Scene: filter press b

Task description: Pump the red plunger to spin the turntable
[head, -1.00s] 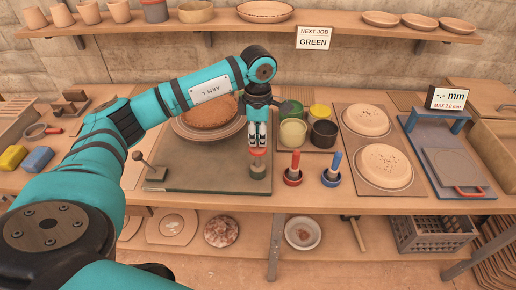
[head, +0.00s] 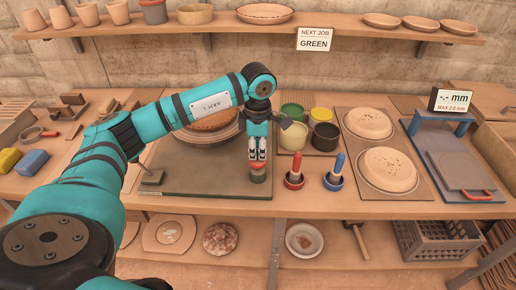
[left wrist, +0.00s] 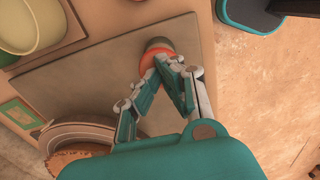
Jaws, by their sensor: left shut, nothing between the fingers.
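The red plunger (head: 257,166) is a red cap on a short grey-green base (head: 258,178) at the front right corner of a dark board (head: 205,188). My left gripper (head: 257,158) points straight down, shut and empty, with its fingertips on or just above the cap. The left wrist view shows the red cap (left wrist: 149,60) at the fingertips (left wrist: 172,63); exact contact is hard to tell. The turntable (head: 200,138) carries a round brown piece (head: 215,121) behind my arm, which hides part of both. My right gripper is out of view.
Red-handled (head: 295,166) and blue-handled (head: 337,167) tools stand in small cups just right of the board. Glaze pots (head: 291,136) are behind them. A lever (head: 152,176) sits at the board's left. A sign (head: 314,39) reads "NEXT JOB GREEN".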

